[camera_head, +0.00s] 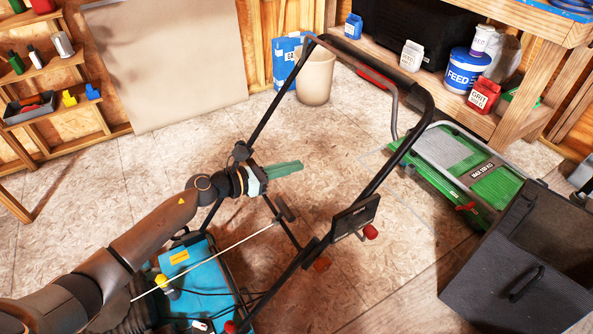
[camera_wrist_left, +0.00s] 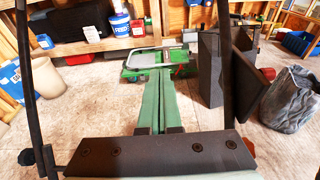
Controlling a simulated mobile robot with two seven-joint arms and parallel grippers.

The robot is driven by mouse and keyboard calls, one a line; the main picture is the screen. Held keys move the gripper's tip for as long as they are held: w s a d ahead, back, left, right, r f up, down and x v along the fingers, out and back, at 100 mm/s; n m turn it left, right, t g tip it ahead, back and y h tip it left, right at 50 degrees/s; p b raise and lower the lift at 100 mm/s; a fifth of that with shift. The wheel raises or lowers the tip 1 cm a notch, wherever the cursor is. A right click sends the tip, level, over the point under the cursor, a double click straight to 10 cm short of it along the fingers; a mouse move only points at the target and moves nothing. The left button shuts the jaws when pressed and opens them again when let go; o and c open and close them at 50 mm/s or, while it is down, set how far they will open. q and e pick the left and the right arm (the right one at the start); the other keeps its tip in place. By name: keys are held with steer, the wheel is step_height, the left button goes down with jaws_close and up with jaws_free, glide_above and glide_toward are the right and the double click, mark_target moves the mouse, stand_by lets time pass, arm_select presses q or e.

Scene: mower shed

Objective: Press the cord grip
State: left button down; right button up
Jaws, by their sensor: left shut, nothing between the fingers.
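The mower has a blue engine body (camera_head: 196,278) and a black tube handle (camera_head: 413,140) that rises toward the back. A white cord runs up from the engine to a dark bar-shaped grip (camera_head: 284,208), which I take as the cord grip. My left gripper (camera_head: 300,166) has long green fingers, shut and empty. It lies within the handle frame, above the cord grip in the picture and apart from it. The shut fingers also show in the left wrist view (camera_wrist_left: 160,78), where I cannot make out the cord grip. My right gripper is out of view.
A dark bracket with a red knob (camera_head: 370,231) sits on the handle's right side. A beige bin (camera_head: 316,75) stands behind. Floor at back left is clear.

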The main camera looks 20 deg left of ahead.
arm_select(q)
steer(key=shift+s+a+r, duration=0.1)
steer(key=shift+s+a, duration=0.35)
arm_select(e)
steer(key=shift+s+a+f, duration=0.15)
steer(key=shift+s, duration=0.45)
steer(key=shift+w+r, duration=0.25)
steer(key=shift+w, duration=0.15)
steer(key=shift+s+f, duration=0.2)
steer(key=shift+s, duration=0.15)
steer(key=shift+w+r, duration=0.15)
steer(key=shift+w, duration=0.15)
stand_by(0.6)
